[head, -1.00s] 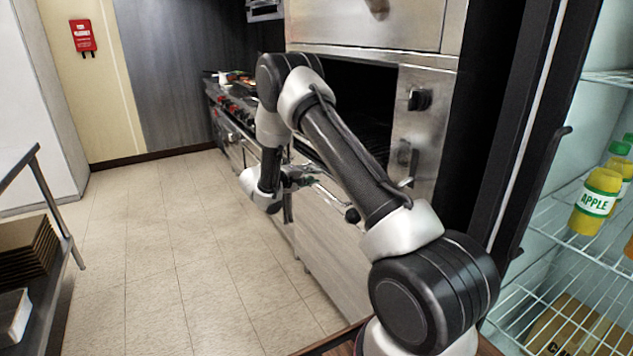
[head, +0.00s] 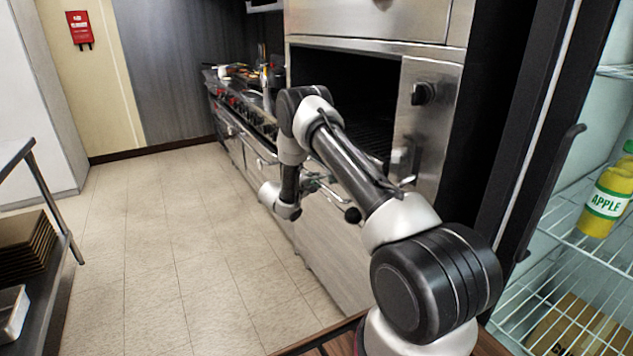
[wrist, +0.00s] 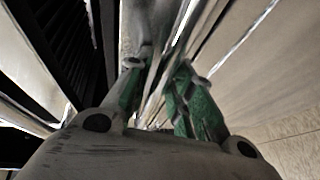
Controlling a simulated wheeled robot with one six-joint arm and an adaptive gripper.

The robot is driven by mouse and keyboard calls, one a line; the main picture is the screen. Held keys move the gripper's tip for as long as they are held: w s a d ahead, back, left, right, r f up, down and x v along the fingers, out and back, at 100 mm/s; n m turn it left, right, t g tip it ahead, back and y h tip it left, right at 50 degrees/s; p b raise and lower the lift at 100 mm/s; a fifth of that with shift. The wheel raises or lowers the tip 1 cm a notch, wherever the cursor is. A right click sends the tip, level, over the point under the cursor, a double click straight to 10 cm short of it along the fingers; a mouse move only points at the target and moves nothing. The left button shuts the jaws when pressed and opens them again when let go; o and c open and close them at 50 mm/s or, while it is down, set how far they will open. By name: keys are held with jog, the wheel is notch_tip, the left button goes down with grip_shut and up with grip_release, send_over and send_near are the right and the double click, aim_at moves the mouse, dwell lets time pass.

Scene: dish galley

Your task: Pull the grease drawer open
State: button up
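My gripper (head: 318,183) is low in front of the steel oven unit, just below its dark opening. In the wrist view the two green-padded fingers (wrist: 160,92) stand apart, with a gap between them. Bright metal edges run through and beyond this gap; I cannot tell whether either finger touches them. The plain steel front (head: 335,250) lies below and right of the gripper. The grease drawer cannot be picked out for certain, as my arm and gripper cover part of the unit's front.
A rod with a black knob (head: 352,215) sticks out right of the gripper. A range (head: 240,125) with pans stands beyond. An open fridge with wire shelves (head: 590,250) is at right, a steel table (head: 50,300) at left. The tiled floor (head: 170,240) between is clear.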

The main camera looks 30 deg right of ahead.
jog(key=shift+c, duration=0.2)
grip_shut()
jog(key=shift+a, duration=0.15)
jog(key=s+a, duration=0.1)
jog(key=a, duration=3.1)
jog(key=shift+s+a, duration=0.1)
jog(key=shift+o, duration=0.2)
grip_release()
jog(key=v, duration=1.2)
